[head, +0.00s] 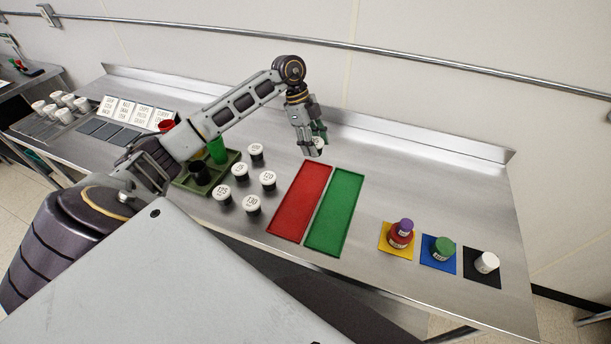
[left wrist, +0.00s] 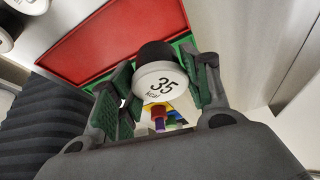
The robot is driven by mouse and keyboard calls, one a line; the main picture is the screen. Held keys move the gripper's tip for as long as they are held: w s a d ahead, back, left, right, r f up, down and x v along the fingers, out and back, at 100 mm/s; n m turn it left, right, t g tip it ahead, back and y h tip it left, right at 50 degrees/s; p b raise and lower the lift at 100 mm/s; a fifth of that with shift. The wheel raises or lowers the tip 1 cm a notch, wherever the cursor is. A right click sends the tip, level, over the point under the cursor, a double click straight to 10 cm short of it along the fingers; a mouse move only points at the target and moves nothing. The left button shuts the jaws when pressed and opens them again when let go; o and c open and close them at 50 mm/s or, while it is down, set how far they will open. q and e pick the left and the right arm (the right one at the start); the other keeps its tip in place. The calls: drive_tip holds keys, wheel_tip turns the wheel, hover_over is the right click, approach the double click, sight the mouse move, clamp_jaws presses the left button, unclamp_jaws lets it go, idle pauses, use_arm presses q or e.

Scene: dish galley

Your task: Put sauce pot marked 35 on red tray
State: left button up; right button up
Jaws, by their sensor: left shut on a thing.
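The sauce pot marked 35 has a white lid reading "35 kcal" and a dark body; in the left wrist view the pot (left wrist: 158,82) sits between my left gripper's fingers (left wrist: 160,95). In the head view my left gripper (head: 314,146) is shut on this pot (head: 319,143), above the counter near the far end of the trays. The red tray (head: 301,200) lies flat and empty; it also shows in the left wrist view (left wrist: 110,40). My right gripper is not in view.
An empty green tray (head: 335,212) adjoins the red tray on its right. Several white-lidded pots, one marked 130 (head: 252,203), stand left of it. A wall (head: 440,40) rises behind.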

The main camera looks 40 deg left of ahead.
use_arm(q)
wheel_tip(320, 180, down, 6)
drive_tip(key=shift+r+p, duration=0.15)
drive_tip(key=shift+p, duration=0.2)
drive_tip(key=shift+f, duration=0.2)
drive_tip(key=shift+f, duration=1.9)
drive_tip(key=shift+f, duration=0.1)
drive_tip(key=o, duration=1)
